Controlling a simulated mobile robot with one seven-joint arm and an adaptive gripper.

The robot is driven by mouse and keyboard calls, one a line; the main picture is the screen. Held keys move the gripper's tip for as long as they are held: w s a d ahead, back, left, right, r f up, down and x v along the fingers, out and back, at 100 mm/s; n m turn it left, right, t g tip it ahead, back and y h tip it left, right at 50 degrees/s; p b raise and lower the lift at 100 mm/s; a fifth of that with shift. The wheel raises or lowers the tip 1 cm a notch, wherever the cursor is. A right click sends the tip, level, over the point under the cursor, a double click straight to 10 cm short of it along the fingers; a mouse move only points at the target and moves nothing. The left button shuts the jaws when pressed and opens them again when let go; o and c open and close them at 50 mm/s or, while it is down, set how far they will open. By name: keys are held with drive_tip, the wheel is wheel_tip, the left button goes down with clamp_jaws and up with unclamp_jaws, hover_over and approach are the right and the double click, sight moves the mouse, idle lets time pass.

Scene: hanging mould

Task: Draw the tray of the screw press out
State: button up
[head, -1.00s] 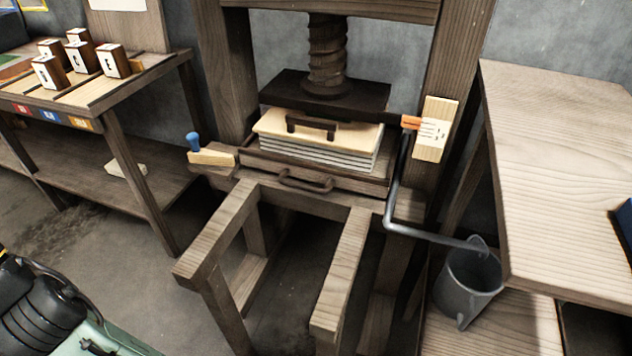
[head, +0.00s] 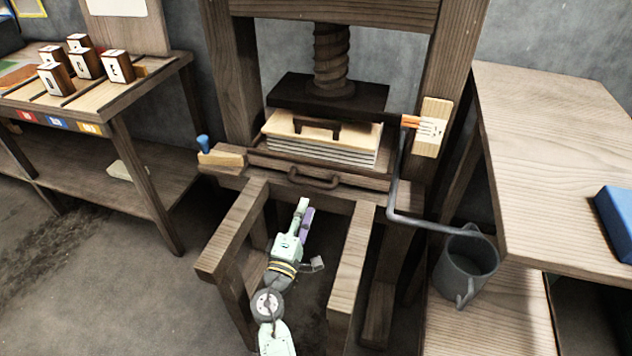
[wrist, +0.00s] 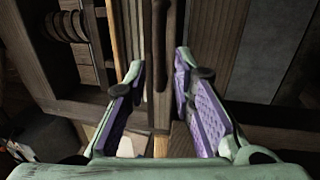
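The screw press tray (head: 348,176) is a dark wooden drawer under a stack of pale boards (head: 325,143). Its dark bar handle (head: 315,182) is on the front, and the tray sits in the press bed. In the wrist view the handle (wrist: 160,42) runs upright beyond the fingertips, between their lines. My gripper (head: 304,208) is below and in front of the handle, between the two wooden rails, apart from it. The wrist view shows my gripper (wrist: 160,68) with purple-padded fingers spread and nothing between them.
Two rails (head: 232,228) (head: 350,270) extend forward from the press, with an open gap between. A blue-knobbed wooden block (head: 220,158) is at the bed's left. A grey bent rod (head: 430,228) and bucket (head: 465,265) are at the right, beside a bench (head: 560,150).

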sight(313, 181)
drive_tip(key=p+x, duration=0.2)
drive_tip(key=x, duration=0.7)
drive_tip(key=shift+c, duration=0.4)
clamp_jaws()
